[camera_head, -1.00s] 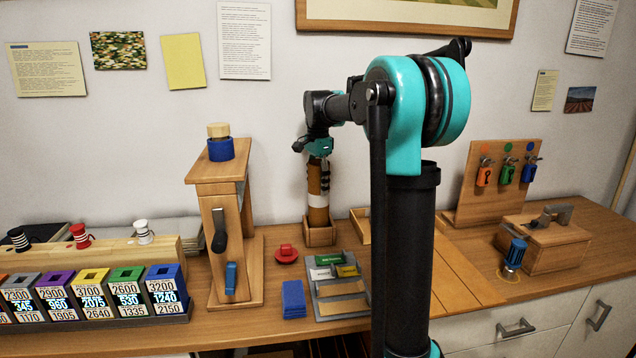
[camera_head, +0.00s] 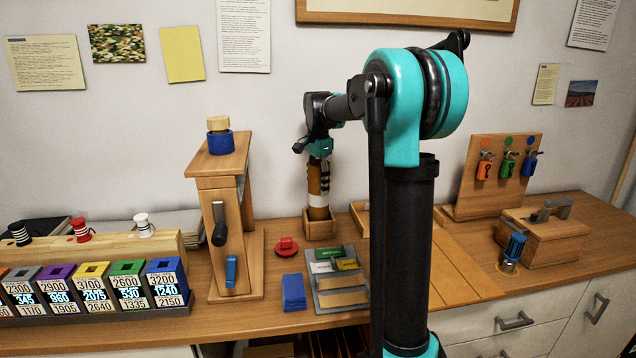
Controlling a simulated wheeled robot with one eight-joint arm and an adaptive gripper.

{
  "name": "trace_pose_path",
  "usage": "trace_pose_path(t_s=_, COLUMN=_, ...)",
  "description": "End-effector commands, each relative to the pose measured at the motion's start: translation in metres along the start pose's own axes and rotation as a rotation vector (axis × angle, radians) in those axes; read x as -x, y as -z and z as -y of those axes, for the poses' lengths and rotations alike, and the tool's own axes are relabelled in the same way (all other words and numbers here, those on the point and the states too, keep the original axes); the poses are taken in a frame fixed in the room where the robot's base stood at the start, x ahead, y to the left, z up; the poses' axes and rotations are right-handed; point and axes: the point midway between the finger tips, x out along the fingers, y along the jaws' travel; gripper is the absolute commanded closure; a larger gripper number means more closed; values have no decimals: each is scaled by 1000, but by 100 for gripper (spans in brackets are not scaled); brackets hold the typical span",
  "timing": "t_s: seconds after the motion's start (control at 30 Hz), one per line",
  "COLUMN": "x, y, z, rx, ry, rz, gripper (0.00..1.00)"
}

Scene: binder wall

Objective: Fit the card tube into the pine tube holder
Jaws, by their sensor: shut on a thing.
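The card tube (camera_head: 318,200) is brown with a white band and stands upright. Its lower end is at the pine tube holder (camera_head: 320,229), a small square wooden box on the table near the wall. The tube's bottom is hidden behind the holder's front wall, so I cannot tell how deep it sits. My gripper (camera_head: 320,172) comes down from above and is shut on the upper part of the tube. Its dark fingers lie along the tube's side.
A wooden press (camera_head: 228,225) stands left of the holder. A red-knobbed piece (camera_head: 286,246), blue pad (camera_head: 293,291) and grey card tray (camera_head: 340,292) lie in front. A wooden tray (camera_head: 360,216) is close on the right. My arm hides the table beyond.

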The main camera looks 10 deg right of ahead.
Motion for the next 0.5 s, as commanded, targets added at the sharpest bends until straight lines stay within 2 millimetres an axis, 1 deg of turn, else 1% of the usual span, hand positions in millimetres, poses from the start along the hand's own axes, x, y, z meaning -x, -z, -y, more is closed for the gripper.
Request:
trace_pose_path(t_s=0.07, x=-2, y=0, z=0, rx=0, ry=0, rz=0, gripper=100)
trace_pose_path(t_s=0.1, x=-1, y=0, z=0, rx=0, ry=0, rz=0, gripper=43)
trace_pose_path(t_s=0.27, x=-1, y=0, z=0, rx=0, ry=0, rz=0, gripper=23)
trace_pose_path(t_s=0.5, x=-2, y=0, z=0, rx=0, ry=0, rz=0, gripper=22)
